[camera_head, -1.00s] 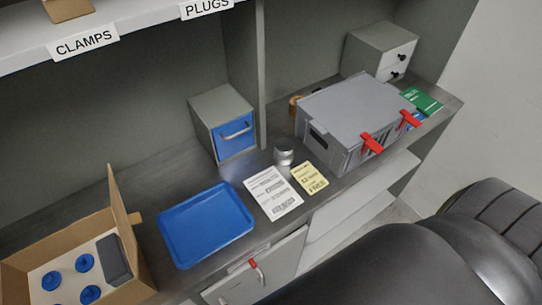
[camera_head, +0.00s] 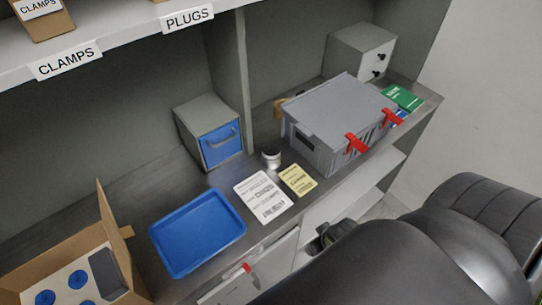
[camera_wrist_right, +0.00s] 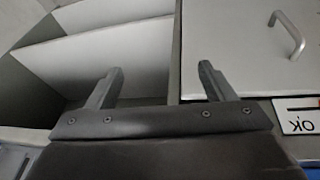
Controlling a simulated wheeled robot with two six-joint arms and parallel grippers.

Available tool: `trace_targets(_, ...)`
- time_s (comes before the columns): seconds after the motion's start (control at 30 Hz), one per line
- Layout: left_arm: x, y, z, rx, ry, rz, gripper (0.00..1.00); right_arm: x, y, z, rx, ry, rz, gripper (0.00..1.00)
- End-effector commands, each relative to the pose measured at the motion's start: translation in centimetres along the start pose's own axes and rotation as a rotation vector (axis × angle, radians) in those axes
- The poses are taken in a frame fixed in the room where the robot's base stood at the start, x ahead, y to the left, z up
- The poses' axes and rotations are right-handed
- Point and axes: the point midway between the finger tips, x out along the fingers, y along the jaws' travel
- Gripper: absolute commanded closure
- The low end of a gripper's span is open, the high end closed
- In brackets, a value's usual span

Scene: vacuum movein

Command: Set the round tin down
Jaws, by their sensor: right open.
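The round tin (camera_head: 271,158) is a small silver-grey cylinder. It stands upright on the grey counter in the head view, between the blue-fronted drawer box and the grey crate. My right gripper (camera_wrist_right: 158,82) is open and empty in the right wrist view, facing shelves and a cabinet door below the counter. In the head view part of it (camera_head: 322,240) shows at the counter's front edge, well apart from the tin. My left gripper is not in view.
A blue tray (camera_head: 198,232), a white sheet (camera_head: 263,197) and a yellow card (camera_head: 298,180) lie near the tin. The grey crate (camera_head: 345,115) with red latches stands right of it, the drawer box (camera_head: 215,140) behind left. An open carton (camera_head: 107,222) stands at left.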

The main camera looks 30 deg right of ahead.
Motion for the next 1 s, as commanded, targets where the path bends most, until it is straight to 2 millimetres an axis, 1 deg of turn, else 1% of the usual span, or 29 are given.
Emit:
trace_targets(0.03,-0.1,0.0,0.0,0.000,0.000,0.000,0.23,-1.7,0.3,-0.8,-0.003,0.025,0.002,0.24)
trace_targets(0.17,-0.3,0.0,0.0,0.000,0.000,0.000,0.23,-5.8,1.2,-3.1,-0.021,0.129,0.001,0.24)
trace_targets(0.2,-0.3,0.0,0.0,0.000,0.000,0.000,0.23,-7.1,1.6,-4.5,-0.035,0.200,-0.005,0.24)
trace_targets(0.23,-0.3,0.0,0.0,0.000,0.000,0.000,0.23,-7.6,1.9,-5.5,-0.044,0.249,-0.014,0.24)
trace_targets(0.4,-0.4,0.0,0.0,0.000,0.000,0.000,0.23,-8.9,2.6,-9.5,-0.068,0.461,-0.070,0.24)
trace_targets(0.63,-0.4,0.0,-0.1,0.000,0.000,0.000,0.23,-10.4,3.9,-14.1,-0.078,0.721,-0.167,0.24)
trace_targets(0.73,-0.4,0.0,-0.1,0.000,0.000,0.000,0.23,-11.1,4.4,-15.5,-0.073,0.803,-0.204,0.24)
trace_targets(0.87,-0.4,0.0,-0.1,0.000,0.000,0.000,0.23,-11.7,4.8,-16.4,-0.066,0.864,-0.232,0.24)
trace_targets(1.0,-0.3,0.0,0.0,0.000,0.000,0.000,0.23,-11.4,4.8,-17.2,-0.061,0.885,-0.240,0.24)
